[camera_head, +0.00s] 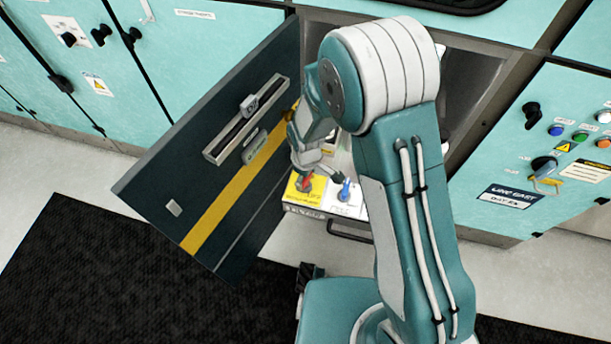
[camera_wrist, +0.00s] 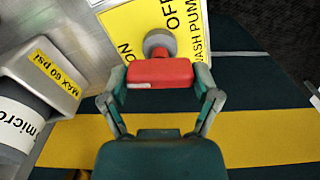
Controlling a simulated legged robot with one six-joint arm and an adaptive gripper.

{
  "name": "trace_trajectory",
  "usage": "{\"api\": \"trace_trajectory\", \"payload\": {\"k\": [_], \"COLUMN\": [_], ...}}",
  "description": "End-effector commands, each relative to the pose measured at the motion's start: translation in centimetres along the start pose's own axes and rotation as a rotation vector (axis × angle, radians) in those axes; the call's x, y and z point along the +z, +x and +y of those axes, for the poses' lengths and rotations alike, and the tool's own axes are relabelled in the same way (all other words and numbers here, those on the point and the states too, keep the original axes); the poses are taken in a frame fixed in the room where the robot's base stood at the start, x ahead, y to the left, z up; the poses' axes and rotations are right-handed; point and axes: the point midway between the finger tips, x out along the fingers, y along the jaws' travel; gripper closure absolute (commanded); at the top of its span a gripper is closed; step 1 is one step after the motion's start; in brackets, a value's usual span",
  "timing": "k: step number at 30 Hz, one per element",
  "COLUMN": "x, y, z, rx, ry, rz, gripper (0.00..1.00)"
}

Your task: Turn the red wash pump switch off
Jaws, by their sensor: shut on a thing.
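The red wash pump switch (camera_wrist: 160,72) is a red bar handle on a round grey shaft, in front of a yellow label plate (camera_wrist: 188,18) reading ON, OFF and WASH PUMP. In the wrist view the bar lies crosswise, with ON to its upper left and OFF above it. My gripper (camera_wrist: 160,80) has one finger at each end of the bar and is shut on it. In the head view the red switch (camera_head: 304,184) shows at the front of an open compartment, with my gripper (camera_head: 307,172) over it, partly hiding it.
A blue switch (camera_head: 345,190) stands just right of the red one. An open dark door (camera_head: 215,160) with a yellow stripe is close on the left. A fitting marked MAX 60 psi (camera_wrist: 55,75) is near my gripper. A panel with buttons (camera_head: 560,150) is at right.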

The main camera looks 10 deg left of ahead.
Motion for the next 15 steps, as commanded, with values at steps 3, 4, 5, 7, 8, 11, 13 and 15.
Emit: {"api": "trace_trajectory", "payload": {"k": [3,4,5,7,8,11,13,15], "x": [0.01,0.02,0.01,0.02,0.02,0.02,0.03,0.03], "y": [0.12,0.12,0.12,0.12,0.13,0.13,0.13,0.13], "z": [-0.05,-0.06,-0.06,-0.06,-0.06,-0.07,-0.08,-0.08], "rx": [-0.001,-0.001,-0.001,-0.001,-0.001,-0.001,-0.001,-0.001], "ry": [0.11,0.139,0.167,0.234,0.262,0.358,0.424,0.491], "rz": [-0.001,-0.001,-0.001,-0.001,-0.001,-0.001,-0.001,-0.001], "gripper": [0.68,0.68,0.68,0.68,0.68,0.68,0.68,0.68]}}
